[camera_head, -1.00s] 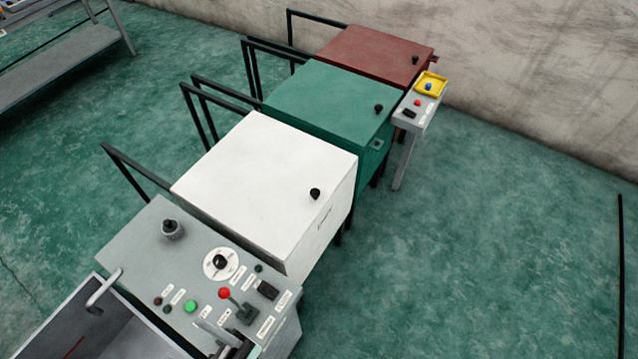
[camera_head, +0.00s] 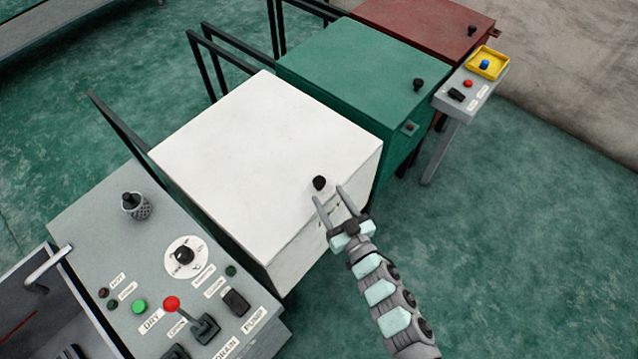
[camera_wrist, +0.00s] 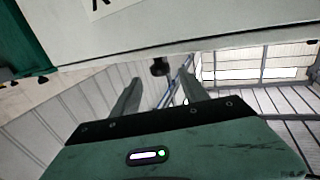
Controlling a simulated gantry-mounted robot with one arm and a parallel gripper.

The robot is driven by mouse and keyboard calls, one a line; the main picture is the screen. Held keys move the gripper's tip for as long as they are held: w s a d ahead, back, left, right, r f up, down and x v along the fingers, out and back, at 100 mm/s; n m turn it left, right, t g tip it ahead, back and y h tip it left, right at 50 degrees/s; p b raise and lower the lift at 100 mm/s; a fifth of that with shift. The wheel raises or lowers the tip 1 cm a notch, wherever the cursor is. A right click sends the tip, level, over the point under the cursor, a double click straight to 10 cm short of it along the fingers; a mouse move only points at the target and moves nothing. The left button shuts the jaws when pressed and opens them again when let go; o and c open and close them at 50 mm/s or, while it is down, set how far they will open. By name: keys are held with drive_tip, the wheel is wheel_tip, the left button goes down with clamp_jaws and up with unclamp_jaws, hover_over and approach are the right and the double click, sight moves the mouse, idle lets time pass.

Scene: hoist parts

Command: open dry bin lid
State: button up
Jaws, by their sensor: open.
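The white bin (camera_head: 262,150) has a flat closed lid with a black knob (camera_head: 319,182) near its front edge. Its front label is mostly hidden by my gripper and cannot be read. My gripper (camera_head: 328,194) is open and empty, with its two fingers reaching to the knob from the front. In the wrist view, the knob (camera_wrist: 160,66) shows between the open fingers (camera_wrist: 161,80), close to the lid edge. I cannot tell whether the fingers touch it. The white bin's front wall (camera_wrist: 220,22) fills the top of the wrist view.
A green bin (camera_head: 350,75) and a red bin (camera_head: 420,25) stand behind, both closed. A grey control panel (camera_head: 90,215) with a red-knobbed lever (camera_head: 172,303) is at the lower left. A small stand (camera_head: 470,95) has a yellow-framed button. Floor to the right is clear.

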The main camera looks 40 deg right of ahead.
sight(322, 186)
drive_tip(key=b+x, duration=0.1)
drive_tip(key=x, duration=0.5)
drive_tip(key=shift+w, duration=0.2)
clamp_jaws()
idle(1.2)
